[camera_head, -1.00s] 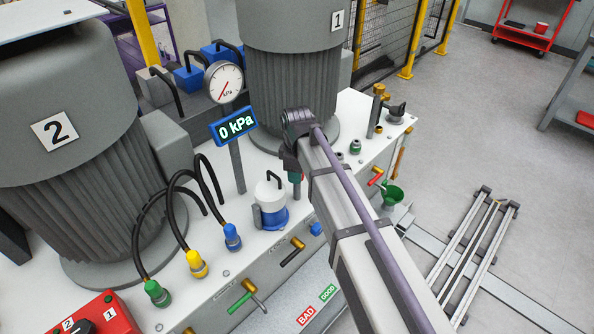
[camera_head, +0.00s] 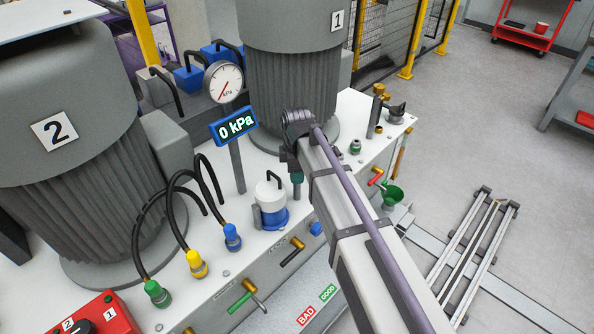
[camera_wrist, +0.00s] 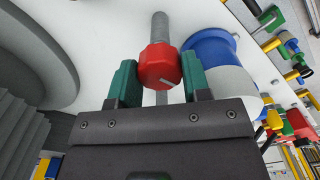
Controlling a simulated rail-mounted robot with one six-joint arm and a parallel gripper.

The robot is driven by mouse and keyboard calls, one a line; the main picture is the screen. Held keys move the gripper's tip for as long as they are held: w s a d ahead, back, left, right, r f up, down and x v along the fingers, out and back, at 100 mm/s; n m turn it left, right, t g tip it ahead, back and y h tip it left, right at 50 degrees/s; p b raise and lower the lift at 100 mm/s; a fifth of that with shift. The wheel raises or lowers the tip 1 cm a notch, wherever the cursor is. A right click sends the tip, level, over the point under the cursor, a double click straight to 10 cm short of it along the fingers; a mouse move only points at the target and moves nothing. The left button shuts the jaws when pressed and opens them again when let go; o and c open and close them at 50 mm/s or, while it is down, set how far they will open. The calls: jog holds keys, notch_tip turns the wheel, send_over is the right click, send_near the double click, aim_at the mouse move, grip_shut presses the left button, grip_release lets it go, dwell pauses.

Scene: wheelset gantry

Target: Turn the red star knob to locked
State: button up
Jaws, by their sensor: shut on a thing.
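The red star knob (camera_wrist: 159,66) sits on a grey threaded stud in the wrist view, with a pale line mark on its face. My gripper (camera_wrist: 160,80) has its two green fingers on either side of the knob, shut on it. In the head view my gripper (camera_head: 294,170) points down at the white bench top, and the knob is hidden there behind my arm. I cannot tell from the mark alone whether the knob is locked.
A blue and white canister (camera_head: 271,203) stands close beside my gripper. A large grey motor (camera_head: 292,85) stands just behind. A gauge (camera_head: 224,82) and a 0 kPa display (camera_head: 234,126) are to the left. Hoses with yellow (camera_head: 196,262), blue and green couplings are at front left.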

jog(key=o, duration=0.9)
notch_tip(320, 180, up, 11)
jog(key=p, duration=1)
jog(key=shift+f+p, duration=0.1)
jog(key=shift+p, duration=0.3)
